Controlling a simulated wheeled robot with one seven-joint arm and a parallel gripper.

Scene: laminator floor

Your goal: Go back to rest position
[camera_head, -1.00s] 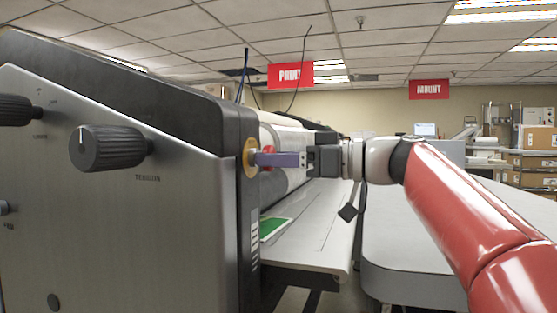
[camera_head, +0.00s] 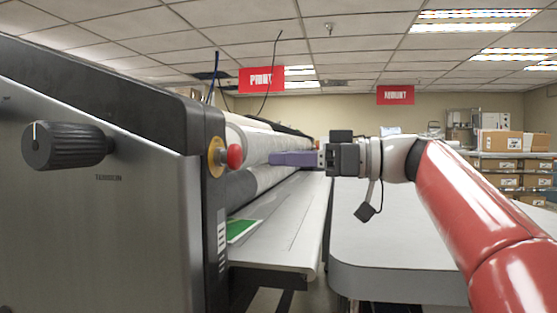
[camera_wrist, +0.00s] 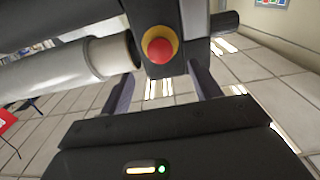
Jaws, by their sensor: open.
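My gripper (camera_head: 272,158) is held out level at the end of my red and white arm, in front of the laminator's rollers. Its purple fingers point left in the head view. In the wrist view my gripper (camera_wrist: 158,90) shows two dark fingers spread apart with nothing between them. The red stop button (camera_head: 235,156) with its yellow ring sits on the end of the laminator housing (camera_head: 130,190). A gap separates it from the fingertips in the head view. The red button also shows in the wrist view (camera_wrist: 159,50), beyond the fingers.
The laminator's feed table (camera_head: 275,250) holds a green sheet (camera_head: 241,230). A grey table (camera_head: 390,250) lies below my arm at the right. A black knob (camera_head: 68,146) juts from the laminator's side. Shelves with cardboard boxes (camera_head: 500,143) stand at the back right.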

